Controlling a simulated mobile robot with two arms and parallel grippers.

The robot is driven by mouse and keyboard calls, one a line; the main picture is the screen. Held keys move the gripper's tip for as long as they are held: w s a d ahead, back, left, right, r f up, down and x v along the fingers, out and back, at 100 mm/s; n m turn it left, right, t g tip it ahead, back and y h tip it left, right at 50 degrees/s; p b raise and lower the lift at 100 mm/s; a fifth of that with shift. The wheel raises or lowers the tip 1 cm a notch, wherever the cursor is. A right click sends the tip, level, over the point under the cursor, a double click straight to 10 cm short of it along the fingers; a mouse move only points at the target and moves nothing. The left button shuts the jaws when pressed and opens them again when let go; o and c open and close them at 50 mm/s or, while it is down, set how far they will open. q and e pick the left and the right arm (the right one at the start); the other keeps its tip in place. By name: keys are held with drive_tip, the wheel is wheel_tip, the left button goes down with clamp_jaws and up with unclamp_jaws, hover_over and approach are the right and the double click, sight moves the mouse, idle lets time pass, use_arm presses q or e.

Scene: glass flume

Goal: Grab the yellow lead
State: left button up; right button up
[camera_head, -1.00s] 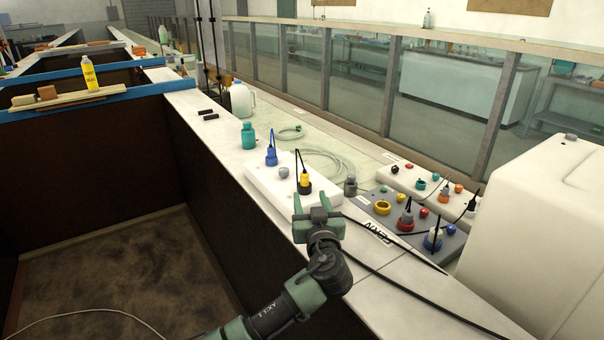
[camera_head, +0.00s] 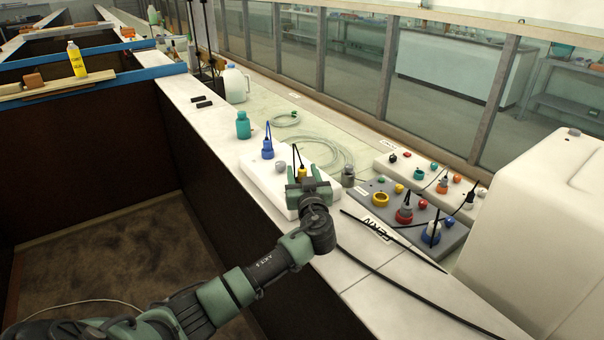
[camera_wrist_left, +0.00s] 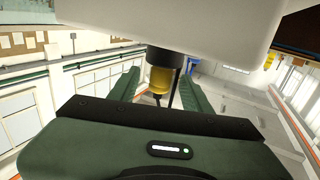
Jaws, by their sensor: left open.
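The yellow lead (camera_head: 302,171) is a yellow and black plug with a black cable, standing on the white box (camera_head: 264,188). My left gripper (camera_head: 308,183) is open, right at the plug in the head view, and hides its lower part. In the left wrist view the yellow plug (camera_wrist_left: 160,78) shows between my two spread green fingers (camera_wrist_left: 158,88), with a gap on the left side; I cannot tell whether the right finger touches it. My right gripper is not in view.
A blue plug (camera_head: 267,150) stands on the same white box, farther back. A grey panel (camera_head: 410,228) with several coloured plugs lies to the right, beside a large white tank (camera_head: 540,235). Loose black cables (camera_head: 410,290) run along the pale ledge in front.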

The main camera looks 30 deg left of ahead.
use_arm(q)
drive_tip(key=shift+w+a, duration=0.2)
drive_tip(key=shift+w, duration=0.05)
clamp_jaws()
drive_tip(key=shift+r, duration=0.1)
